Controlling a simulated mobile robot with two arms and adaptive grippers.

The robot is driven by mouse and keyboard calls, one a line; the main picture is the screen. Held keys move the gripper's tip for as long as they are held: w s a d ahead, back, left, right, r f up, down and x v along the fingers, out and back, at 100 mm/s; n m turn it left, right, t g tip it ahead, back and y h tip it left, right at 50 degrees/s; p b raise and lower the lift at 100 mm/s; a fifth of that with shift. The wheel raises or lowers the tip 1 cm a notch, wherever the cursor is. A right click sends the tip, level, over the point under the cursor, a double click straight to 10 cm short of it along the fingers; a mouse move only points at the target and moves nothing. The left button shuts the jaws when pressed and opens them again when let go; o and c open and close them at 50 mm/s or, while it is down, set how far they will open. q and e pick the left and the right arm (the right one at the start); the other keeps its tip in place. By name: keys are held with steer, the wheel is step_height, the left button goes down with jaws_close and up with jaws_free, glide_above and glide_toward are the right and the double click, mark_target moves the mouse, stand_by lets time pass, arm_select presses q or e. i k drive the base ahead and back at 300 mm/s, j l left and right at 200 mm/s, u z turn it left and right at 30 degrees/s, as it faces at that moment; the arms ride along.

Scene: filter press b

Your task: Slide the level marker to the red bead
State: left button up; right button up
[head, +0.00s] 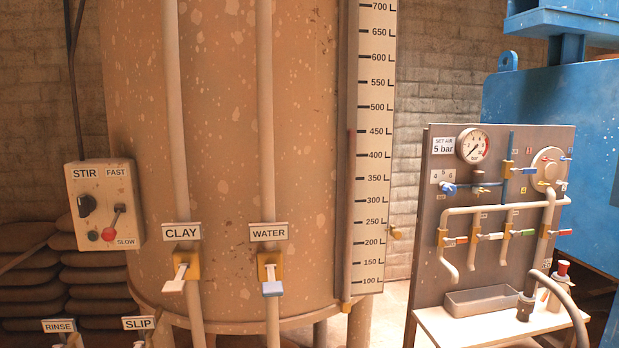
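The level scale (371,150) is a tall pale strip with black marks from 100 L at the bottom to 700 L at the top. A thin sight tube (350,200) runs along its left side. Its lower part looks darker and redder from roughly the 450 mark down; I cannot make out a distinct red bead. A small brass-coloured knob (395,233) sticks out at the scale's right edge, between the 200 and 250 marks; it may be the level marker. Neither of my grippers is in view.
The scale stands against a large tan tank (225,130) with CLAY (186,260) and WATER (268,262) valves. A STIR box (104,205) is at left. A grey valve panel (485,240) with a gauge stands at right, with a gap between it and the scale.

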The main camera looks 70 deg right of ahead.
mark_target(397, 234)
steer(key=z, duration=2.45)
